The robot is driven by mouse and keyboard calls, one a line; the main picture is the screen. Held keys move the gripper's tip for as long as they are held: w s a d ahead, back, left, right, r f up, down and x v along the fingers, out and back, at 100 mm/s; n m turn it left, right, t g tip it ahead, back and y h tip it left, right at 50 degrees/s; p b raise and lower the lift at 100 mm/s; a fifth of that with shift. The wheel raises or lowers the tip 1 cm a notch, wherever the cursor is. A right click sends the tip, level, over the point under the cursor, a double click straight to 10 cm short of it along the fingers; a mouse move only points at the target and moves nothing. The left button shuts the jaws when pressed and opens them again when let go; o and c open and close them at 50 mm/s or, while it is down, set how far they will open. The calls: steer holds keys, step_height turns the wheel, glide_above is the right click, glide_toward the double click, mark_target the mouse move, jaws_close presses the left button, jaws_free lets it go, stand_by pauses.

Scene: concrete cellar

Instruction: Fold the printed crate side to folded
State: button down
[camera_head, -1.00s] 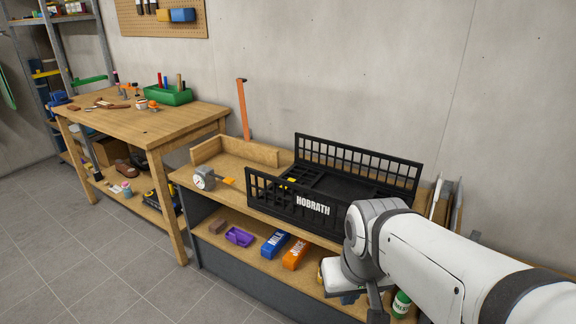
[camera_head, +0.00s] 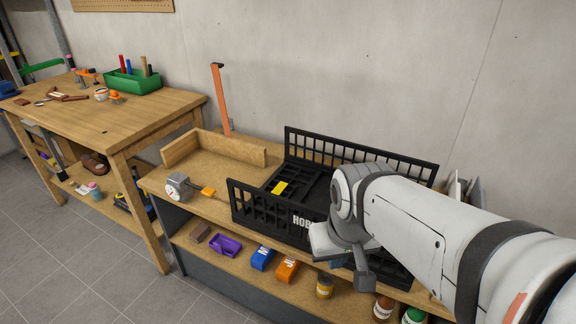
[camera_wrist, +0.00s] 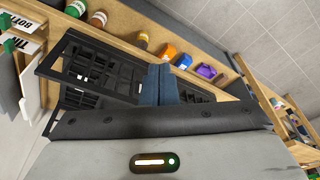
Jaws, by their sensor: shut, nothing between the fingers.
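The black crate stands on the low shelf unit's top. Its printed side (camera_head: 302,221) faces me and stands upright, with white letters partly covered by my arm. The opposite long side (camera_head: 360,154) also stands up at the wall. Dark panels lie flat inside, with a yellow piece (camera_head: 280,187) on them. My gripper's blue fingers (camera_wrist: 163,84) are shut and empty; in the wrist view they overlap the crate's slotted black panel (camera_wrist: 100,62). In the head view my wrist is in front of the printed side; whether the fingers touch it I cannot tell.
A dial gauge (camera_head: 176,187) with an orange part sits left of the crate. A wooden ledge (camera_head: 212,148) and an orange upright bar (camera_head: 221,98) stand behind. Cartons, a purple tray (camera_head: 226,245) and jars fill the lower shelf. A workbench (camera_head: 110,120) is at left.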

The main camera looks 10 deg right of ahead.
steer(key=n, duration=0.1)
steer(key=n+h, duration=0.2)
steer(key=n, duration=2.5)
glide_toward(315, 212)
steer(key=s+a+r, duration=0.2)
steer(key=s+a, duration=0.1)
steer(key=s, duration=0.2)
steer(key=shift+n, duration=0.3)
steer(key=x, duration=0.3)
steer(key=w+d+x, duration=0.1)
steer(key=x, duration=0.3)
steer(key=w+x, duration=0.1)
steer(key=x, duration=0.3)
steer(key=shift+d+r+b, duration=0.3)
steer(key=shift+d+r, duration=0.05)
steer(key=shift+r, duration=0.05)
steer(key=shift+w+d, duration=0.25)
steer(key=shift+w, duration=0.1)
steer(key=shift+w, duration=0.1)
